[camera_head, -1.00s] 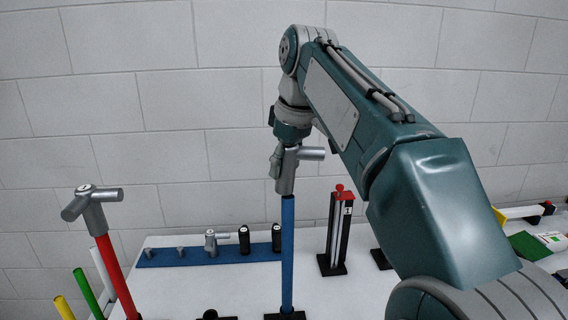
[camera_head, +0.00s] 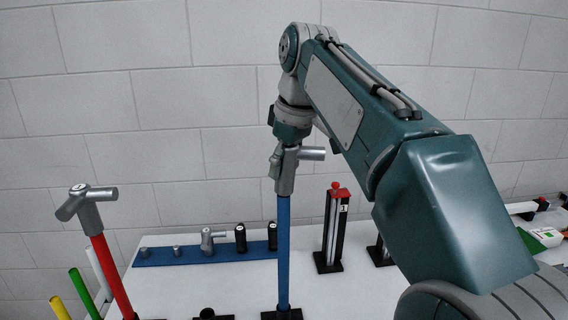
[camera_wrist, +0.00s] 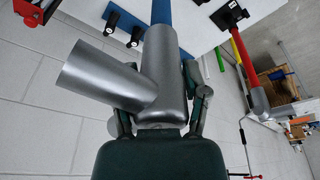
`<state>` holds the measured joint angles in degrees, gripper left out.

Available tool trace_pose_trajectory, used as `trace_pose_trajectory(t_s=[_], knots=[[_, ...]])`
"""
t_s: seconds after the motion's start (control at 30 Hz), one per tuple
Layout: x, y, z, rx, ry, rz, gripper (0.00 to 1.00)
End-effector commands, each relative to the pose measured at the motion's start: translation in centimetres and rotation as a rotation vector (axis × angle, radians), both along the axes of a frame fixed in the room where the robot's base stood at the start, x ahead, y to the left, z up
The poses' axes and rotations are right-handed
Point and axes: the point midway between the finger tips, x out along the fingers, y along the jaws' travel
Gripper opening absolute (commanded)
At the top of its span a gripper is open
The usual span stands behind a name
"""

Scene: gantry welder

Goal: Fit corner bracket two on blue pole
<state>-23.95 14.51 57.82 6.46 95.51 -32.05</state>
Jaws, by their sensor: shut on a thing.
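The blue pole (camera_head: 284,255) stands upright on a black base on the white table. A grey corner bracket (camera_head: 285,178) sits at the pole's top, its side arm pointing right in the head view. In the wrist view the bracket (camera_wrist: 160,85) fills the middle, with the blue pole (camera_wrist: 162,12) running straight out from its far end. My gripper (camera_wrist: 160,108) has a finger on each side of the bracket and is shut on it. How far the pole reaches inside the bracket is hidden.
A red pole (camera_head: 113,275) at left carries another grey bracket (camera_head: 86,204). Green and yellow poles stand beside it. A blue strip (camera_head: 160,256) holds another bracket (camera_head: 207,238) and black cylinders. A black stand with a red knob (camera_head: 334,225) is close right of the blue pole.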

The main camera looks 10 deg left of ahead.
Motion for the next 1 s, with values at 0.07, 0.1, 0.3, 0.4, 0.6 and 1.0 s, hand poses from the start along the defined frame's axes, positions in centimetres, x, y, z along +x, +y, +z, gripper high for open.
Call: trace_pose_trajectory(t_s=[0.07, 0.1, 0.3, 0.4, 0.6, 1.0], knots=[[0.0, 0.0, -0.2, 0.001, -0.001, 0.0, 0.0], [0.0, 0.0, -0.3, 0.0, 0.0, 0.0, 0.0], [0.0, 0.0, -1.0, 0.001, -0.001, 0.0, 0.0], [0.0, 0.0, -1.3, 0.001, -0.001, 0.001, 0.0], [0.0, 0.0, -2.0, 0.0, -0.002, 0.001, 0.0], [0.0, 0.0, -3.3, -0.001, 0.001, 0.0, 0.0]])
